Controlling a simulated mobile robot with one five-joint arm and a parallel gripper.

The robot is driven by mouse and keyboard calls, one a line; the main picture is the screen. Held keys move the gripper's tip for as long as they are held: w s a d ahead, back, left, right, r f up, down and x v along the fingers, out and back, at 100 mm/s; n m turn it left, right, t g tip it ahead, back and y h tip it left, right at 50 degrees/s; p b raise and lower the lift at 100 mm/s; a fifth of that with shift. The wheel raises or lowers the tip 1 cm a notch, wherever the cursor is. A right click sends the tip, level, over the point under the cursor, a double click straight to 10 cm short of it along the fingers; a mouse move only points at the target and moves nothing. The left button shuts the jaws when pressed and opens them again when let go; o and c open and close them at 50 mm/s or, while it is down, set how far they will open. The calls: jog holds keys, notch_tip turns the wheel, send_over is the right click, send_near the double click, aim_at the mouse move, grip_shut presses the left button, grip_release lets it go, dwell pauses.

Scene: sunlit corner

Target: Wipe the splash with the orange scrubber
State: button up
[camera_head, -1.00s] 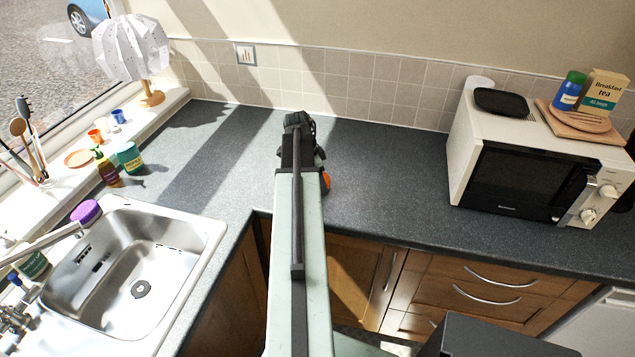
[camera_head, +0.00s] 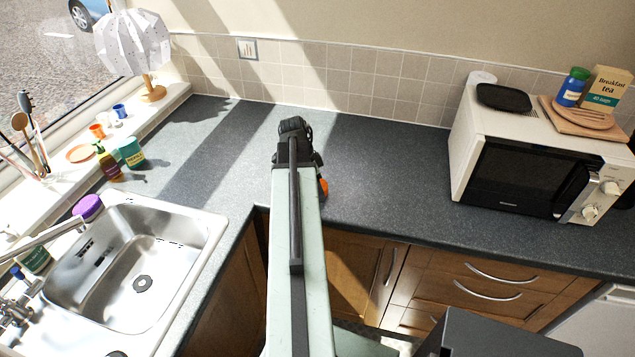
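The orange scrubber (camera_head: 323,187) shows only as a small orange patch at the right side of my gripper (camera_head: 294,130), low over the dark worktop. My own arm and wrist hide the rest of it. The fingertips are hidden too, so I cannot tell whether the gripper is shut on the scrubber. No splash can be made out on the visible worktop; my arm covers part of the surface.
A steel sink (camera_head: 135,265) is at the left, with a purple-topped item (camera_head: 88,207) at its rim. A teal tub (camera_head: 131,153) and a brown bottle (camera_head: 109,166) stand behind it. A microwave (camera_head: 530,160) stands at the right. The worktop (camera_head: 390,180) between is clear.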

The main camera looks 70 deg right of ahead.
jog(key=shift+s+a+f, duration=0.1)
jog(key=shift+a+f, duration=0.05)
jog(key=shift+a, duration=0.9)
notch_tip(320, 180, up, 6)
jog(key=p, duration=0.6)
jog(key=shift+d, duration=0.15)
notch_tip(320, 180, up, 3)
jog(key=p, duration=0.3)
